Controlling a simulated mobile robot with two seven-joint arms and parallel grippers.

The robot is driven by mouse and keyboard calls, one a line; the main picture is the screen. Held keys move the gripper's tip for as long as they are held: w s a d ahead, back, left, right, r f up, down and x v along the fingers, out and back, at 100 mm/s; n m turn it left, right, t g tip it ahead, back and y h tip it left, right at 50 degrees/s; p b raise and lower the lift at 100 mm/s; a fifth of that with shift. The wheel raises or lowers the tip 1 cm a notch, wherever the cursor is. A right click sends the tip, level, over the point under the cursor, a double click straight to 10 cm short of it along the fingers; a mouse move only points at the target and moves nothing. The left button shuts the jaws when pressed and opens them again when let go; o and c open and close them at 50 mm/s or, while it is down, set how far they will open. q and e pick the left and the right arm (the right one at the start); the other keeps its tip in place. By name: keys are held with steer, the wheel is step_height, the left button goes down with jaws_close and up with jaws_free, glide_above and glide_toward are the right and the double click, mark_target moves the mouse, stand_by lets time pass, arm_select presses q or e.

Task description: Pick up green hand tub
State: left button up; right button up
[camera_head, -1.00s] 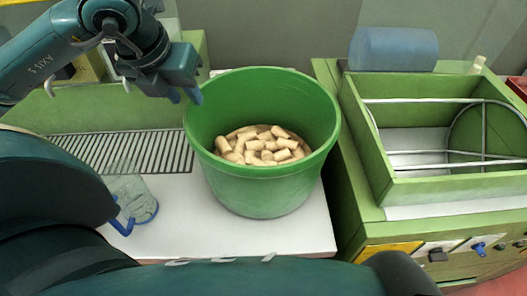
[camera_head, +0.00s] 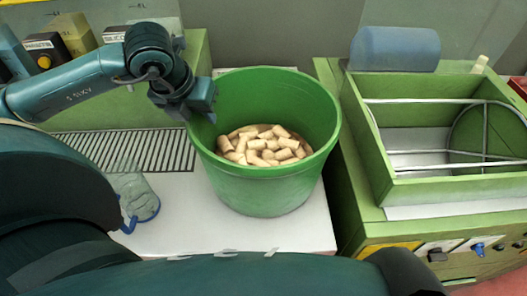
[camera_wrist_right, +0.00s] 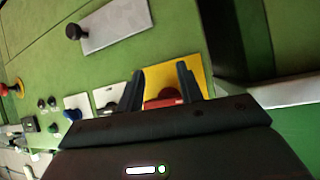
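The green tub (camera_head: 262,187) stands upright on a white surface in the middle of the head view, with a heap of cork stoppers (camera_head: 262,146) inside. My left gripper (camera_head: 203,115) is at the tub's left rim and overlaps it in the picture. Its fingertips are small and partly hidden, so I cannot tell whether they touch the rim or how far apart they are. My right gripper (camera_wrist_right: 162,84) shows in the right wrist view with its two fingers apart and nothing between them. It faces a green panel with knobs.
A clear bottle-like container (camera_head: 137,196) lies left of the tub, near a dark grating (camera_head: 120,150). A green machine (camera_head: 355,170) with an open frame and a blue roll (camera_head: 394,49) stands close on the right. Boxes (camera_head: 75,35) stand at the back left.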

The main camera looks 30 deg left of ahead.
arm_select(q)
jaws_close()
steer(key=shift+r, duration=0.15)
stand_by(1.0)
